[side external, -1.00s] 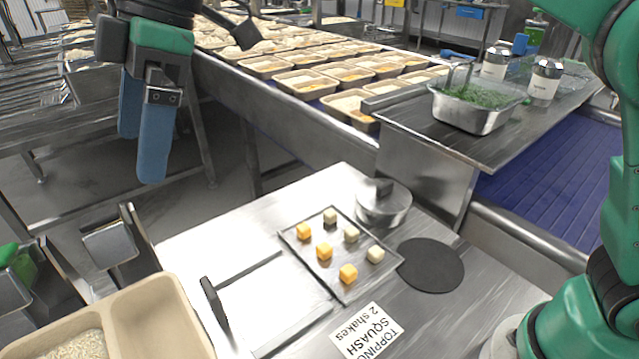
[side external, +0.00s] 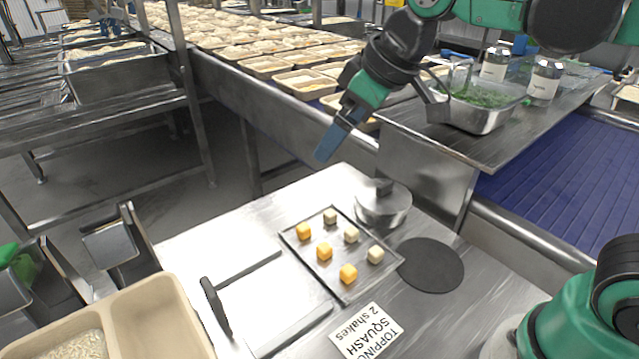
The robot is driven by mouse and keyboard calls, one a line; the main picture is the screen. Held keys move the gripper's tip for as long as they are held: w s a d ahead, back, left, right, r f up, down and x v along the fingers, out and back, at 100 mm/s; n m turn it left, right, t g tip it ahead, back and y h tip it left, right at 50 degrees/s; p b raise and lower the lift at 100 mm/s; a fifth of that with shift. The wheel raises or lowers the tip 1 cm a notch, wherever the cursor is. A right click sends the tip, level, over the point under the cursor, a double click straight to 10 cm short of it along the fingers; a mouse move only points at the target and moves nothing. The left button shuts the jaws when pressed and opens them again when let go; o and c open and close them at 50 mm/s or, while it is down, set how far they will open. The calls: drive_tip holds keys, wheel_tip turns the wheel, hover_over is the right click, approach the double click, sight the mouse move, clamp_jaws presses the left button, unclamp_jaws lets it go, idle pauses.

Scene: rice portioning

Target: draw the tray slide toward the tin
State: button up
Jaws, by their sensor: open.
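The tray slide (side external: 262,293) is a flat metal plate between two dark rails at the lower middle, with an upright black handle (side external: 214,306) at its left end. To its right is a shallow metal tray (side external: 340,288) with several orange and pale cubes, flat on the worktop. A round metal tin (side external: 384,208) with a dark knob stands behind that tray's right side. My gripper (side external: 324,153) is in the air above the back of the worktop, blue fingers pointing down and left. It touches nothing. The fingers overlap from this side, so their gap is hidden.
A beige compartment tray (side external: 179,304) with grain is at lower left. A black disc (side external: 431,265) and a label card (side external: 367,331) lie on the worktop. A raised shelf (side external: 500,150) carries a pan of greens (side external: 476,112). Filled trays line the conveyor behind.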

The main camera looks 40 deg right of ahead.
drive_tip(key=s+d+f+m, duration=0.1)
drive_tip(key=d+f, duration=0.1)
drive_tip(key=s+d+f+m+t+h, duration=0.1)
drive_tip(key=s+d+f+m, duration=0.1)
drive_tip(key=f, duration=0.1)
drive_tip(key=s+d+f+m, duration=0.1)
drive_tip(key=d+f, duration=0.1)
drive_tip(key=shift+s+f+m+t+h, duration=0.25)
drive_tip(key=shift+s+m+t+h, duration=0.05)
drive_tip(key=shift+m, duration=0.1)
drive_tip(key=shift+c, duration=1.2)
drive_tip(key=n+g, duration=0.7)
drive_tip(key=n, duration=1)
approach(209, 287)
wheel_tip(209, 287, down, 6)
drive_tip(key=shift+w+d+f, duration=0.1)
drive_tip(key=shift+f, duration=0.05)
drive_tip(key=shift+a+f+n, duration=0.25)
drive_tip(key=shift+f+n, duration=0.05)
drive_tip(key=shift+n, duration=0.1)
drive_tip(key=shift+f, duration=2.7)
drive_tip(key=shift+c, duration=0.2)
clamp_jaws()
